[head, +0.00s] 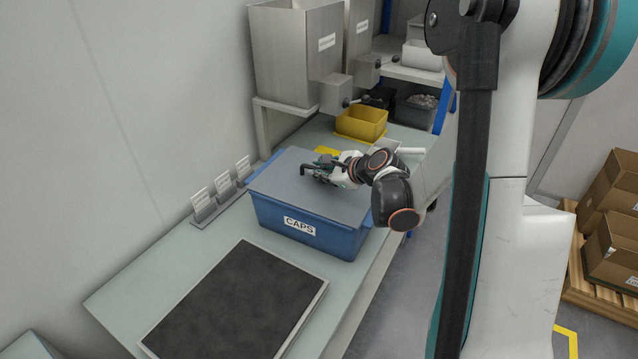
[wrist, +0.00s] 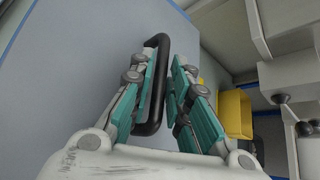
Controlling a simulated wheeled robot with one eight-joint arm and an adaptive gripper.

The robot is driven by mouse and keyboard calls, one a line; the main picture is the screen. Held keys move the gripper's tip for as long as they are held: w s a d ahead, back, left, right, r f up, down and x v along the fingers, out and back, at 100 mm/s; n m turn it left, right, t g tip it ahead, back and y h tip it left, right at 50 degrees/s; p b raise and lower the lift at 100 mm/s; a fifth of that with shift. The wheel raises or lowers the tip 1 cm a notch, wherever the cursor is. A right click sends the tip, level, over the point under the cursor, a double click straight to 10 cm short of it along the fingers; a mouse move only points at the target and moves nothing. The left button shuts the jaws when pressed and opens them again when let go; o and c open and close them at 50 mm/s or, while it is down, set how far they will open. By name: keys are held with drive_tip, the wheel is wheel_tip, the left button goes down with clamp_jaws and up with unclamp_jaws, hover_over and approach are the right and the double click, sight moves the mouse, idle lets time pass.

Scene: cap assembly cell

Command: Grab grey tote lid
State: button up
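The grey tote lid (head: 300,190) lies flat on the blue tote (head: 335,238) labelled CAPS, on the bench. In the wrist view the lid (wrist: 75,70) fills the left side. Its black loop handle (wrist: 160,75) stands up near the lid's right part. My gripper (head: 316,169) is at the handle, above the lid's far right part. In the wrist view my gripper (wrist: 167,65) has one teal-padded finger on each side of the handle's bar. The left finger lies close against the bar or overlaps it. A narrow gap shows between the bar and the right finger.
A dark mat in a pale frame (head: 240,305) lies in front of the tote. Small label stands (head: 222,188) line the wall side. A yellow bin (head: 362,122) and grey hoppers (head: 295,52) stand behind. Cartons (head: 612,190) are on a pallet at right.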

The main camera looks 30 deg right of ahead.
clamp_jaws()
